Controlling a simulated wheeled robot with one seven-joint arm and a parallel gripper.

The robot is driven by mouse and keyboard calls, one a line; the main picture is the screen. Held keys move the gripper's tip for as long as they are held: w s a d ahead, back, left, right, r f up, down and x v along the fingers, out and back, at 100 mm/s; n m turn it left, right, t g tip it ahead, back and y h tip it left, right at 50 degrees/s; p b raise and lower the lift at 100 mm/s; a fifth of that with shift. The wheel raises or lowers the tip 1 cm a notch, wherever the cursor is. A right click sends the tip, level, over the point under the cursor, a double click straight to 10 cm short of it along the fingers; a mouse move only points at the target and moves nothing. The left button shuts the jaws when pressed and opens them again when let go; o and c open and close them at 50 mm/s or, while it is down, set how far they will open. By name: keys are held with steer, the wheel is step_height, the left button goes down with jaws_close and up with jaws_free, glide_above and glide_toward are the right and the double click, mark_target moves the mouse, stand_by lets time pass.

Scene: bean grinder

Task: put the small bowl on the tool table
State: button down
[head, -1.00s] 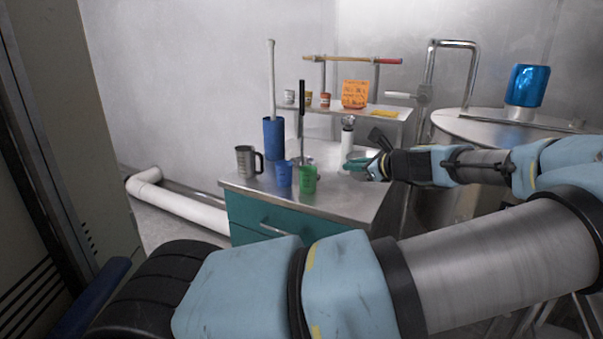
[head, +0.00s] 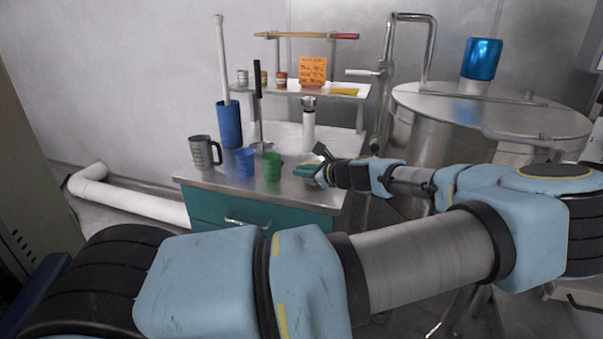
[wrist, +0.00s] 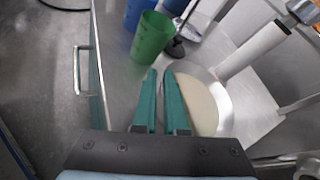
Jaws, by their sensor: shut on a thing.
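A small round bowl (wrist: 205,100) with a wide grey rim and a cream inside shows in the wrist view. My gripper (wrist: 159,75) has its two teal fingers closed on the left side of its rim. In the head view my gripper (head: 307,171) is over the right front part of the steel-topped table (head: 225,176) with teal drawers, and the bowl is mostly hidden there. I cannot tell whether the bowl touches the tabletop. I cannot tell for sure whether this is the tool table.
A green cup (head: 272,167), blue cup (head: 245,162), steel mug (head: 204,153), tall blue holder (head: 228,125) and white cylinder (head: 308,124) stand on the table. A small raised shelf (head: 345,90) is behind. A large steel drum (head: 450,125) stands at right.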

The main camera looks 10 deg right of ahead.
steer(key=shift+f, duration=0.6)
steer(key=c, duration=1)
jaws_free()
steer(key=shift+f, duration=0.1)
steer(key=shift+o, duration=0.2)
